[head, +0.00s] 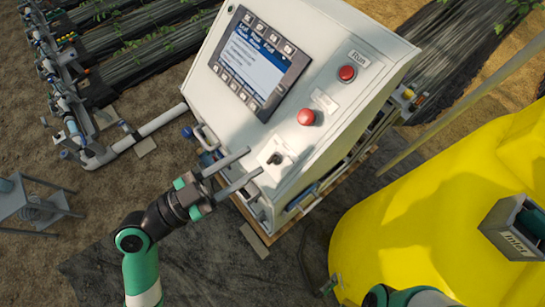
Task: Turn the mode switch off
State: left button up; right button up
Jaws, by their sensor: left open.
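The mode switch (276,158) is a small dark knob on a pale square plate, low on the sloping front of the white control cabinet (340,80). My left gripper (255,161) is open, its two long grey fingers reaching toward the switch from the left. The fingertips are beside the switch plate, with nothing between them. I cannot tell whether they touch the panel. The direction of the knob is too small to read surely. Part of my right arm shows at the bottom right, but its gripper is out of view.
A red button (306,117) sits above the switch, and another red button (346,73) is near the Run label. A lit screen (257,60) fills the panel's upper left. A yellow tank (420,220) bulks at right, with a grey box (515,228). Pipes (150,122) run left.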

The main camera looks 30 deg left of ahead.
aim_at(268, 161)
pick_arm(q)
jog(key=s+a+f+n+y+b, duration=0.1)
jog(key=s+f+n+y, duration=0.1)
jog(key=f, duration=0.3)
jog(key=s+a+f+n+y+b, duration=0.1)
jog(key=a+f+n, duration=0.1)
jog(key=f, duration=0.4)
jog(key=b+x, duration=0.4)
jog(key=b, duration=0.1)
jog(key=shift+d, duration=0.3)
jog(key=x, duration=0.7)
jog(key=shift+w+r+b, duration=0.15)
jog(key=shift+r+b, duration=0.15)
jog(key=shift+b, duration=0.05)
grip_shut()
pick_arm(e)
notch_tip(268, 161, down, 9)
jog(key=shift+f, duration=0.2)
jog(key=shift+w, duration=0.1)
